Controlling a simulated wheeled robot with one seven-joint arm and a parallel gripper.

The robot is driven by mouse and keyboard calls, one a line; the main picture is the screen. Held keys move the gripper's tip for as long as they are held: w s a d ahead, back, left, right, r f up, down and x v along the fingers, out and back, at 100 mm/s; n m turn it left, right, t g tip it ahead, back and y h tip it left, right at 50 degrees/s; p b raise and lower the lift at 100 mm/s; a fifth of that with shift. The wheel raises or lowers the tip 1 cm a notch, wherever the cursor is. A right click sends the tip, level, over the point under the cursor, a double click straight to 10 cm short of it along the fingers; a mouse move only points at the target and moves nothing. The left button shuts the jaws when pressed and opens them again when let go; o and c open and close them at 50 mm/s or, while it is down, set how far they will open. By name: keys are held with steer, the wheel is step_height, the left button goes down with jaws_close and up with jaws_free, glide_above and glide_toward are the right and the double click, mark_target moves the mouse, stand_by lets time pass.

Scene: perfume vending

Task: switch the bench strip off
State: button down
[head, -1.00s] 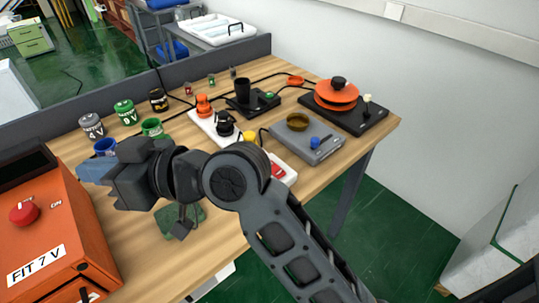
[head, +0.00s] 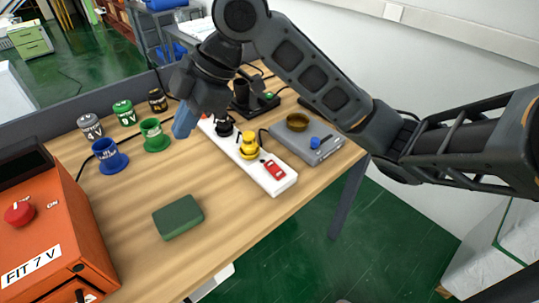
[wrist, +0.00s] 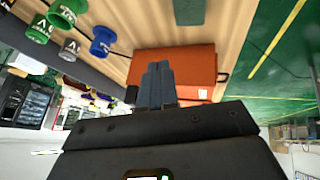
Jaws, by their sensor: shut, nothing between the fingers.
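The bench strip (head: 249,160) is a white power strip lying on the wooden bench. A red rocker switch (head: 274,170) sits near its front right end. Yellow (head: 249,145) and black (head: 225,126) plugs stand in it, and its far end is hidden behind my arm. My gripper (head: 183,124) is shut and empty, with blue-grey fingertips pointing down, to the left of the strip's far part and apart from the switch. The shut fingers (wrist: 158,80) also show in the wrist view, with the orange box behind them.
An orange box (head: 60,240) with a red knob stands at the front left. Blue (head: 109,157) and green (head: 154,136) cups stand at the left. A green block (head: 178,217) lies at the front. A grey scale (head: 318,145) is right of the strip.

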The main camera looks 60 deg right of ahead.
steer(key=s+d+g+h, duration=0.2)
steer(key=s+d, duration=0.2)
steer(key=d, duration=0.3)
steer(key=s+d+f+n+g+h, duration=0.1)
steer(key=s+d+g+h, duration=0.1)
steer(key=s+d, duration=0.2)
steer(key=d, duration=0.3)
steer(key=shift+s+g+h, duration=0.25)
steer(key=shift+g+h, duration=0.05)
steer(key=shift+s, duration=0.1)
steer(key=shift+s+a+r+p, duration=0.15)
steer(key=shift+s+r+p, duration=0.15)
steer(key=shift+s, duration=0.3)
